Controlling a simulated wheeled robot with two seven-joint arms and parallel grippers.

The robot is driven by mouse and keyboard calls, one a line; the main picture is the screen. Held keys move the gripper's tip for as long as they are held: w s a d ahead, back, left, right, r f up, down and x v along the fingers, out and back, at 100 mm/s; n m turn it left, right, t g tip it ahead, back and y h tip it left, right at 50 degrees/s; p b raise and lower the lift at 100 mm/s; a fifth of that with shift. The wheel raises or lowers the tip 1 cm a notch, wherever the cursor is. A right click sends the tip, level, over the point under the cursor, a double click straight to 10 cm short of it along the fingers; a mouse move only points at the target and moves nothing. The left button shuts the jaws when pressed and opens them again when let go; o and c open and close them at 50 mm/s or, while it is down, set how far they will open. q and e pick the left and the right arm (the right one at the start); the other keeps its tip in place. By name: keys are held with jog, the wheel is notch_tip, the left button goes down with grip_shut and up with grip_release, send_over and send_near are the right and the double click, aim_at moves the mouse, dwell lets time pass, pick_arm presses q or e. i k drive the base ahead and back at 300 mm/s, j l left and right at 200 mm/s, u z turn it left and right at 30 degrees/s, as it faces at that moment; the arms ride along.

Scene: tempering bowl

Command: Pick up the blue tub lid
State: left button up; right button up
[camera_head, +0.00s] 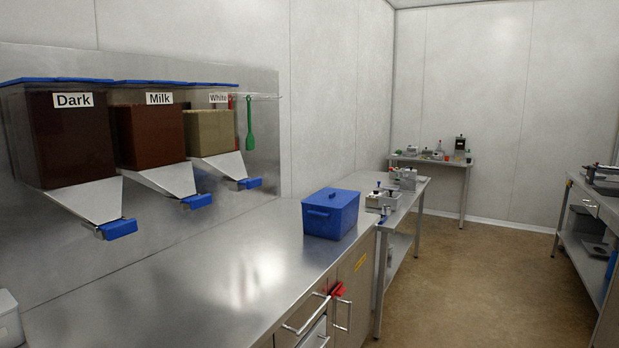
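A blue tub (330,222) stands on the steel counter near its far right end. Its blue lid (331,198) sits on top of it, with a small handle visible on the lid. The tub's inside is hidden. Neither of my grippers shows in the head view.
The steel counter (200,280) is clear in front of the tub. Dispensers labelled Dark (72,140), Milk (150,137) and White (212,132) hang on the wall, their chutes over the counter. A red cloth (339,290) hangs at a cabinet handle. Open floor (460,290) lies right.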

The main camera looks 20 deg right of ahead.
aim_at(332, 196)
jog(key=i+l, duration=1)
jog(key=l, duration=0.2)
jog(key=i+l, duration=0.5)
jog(key=l, duration=0.1)
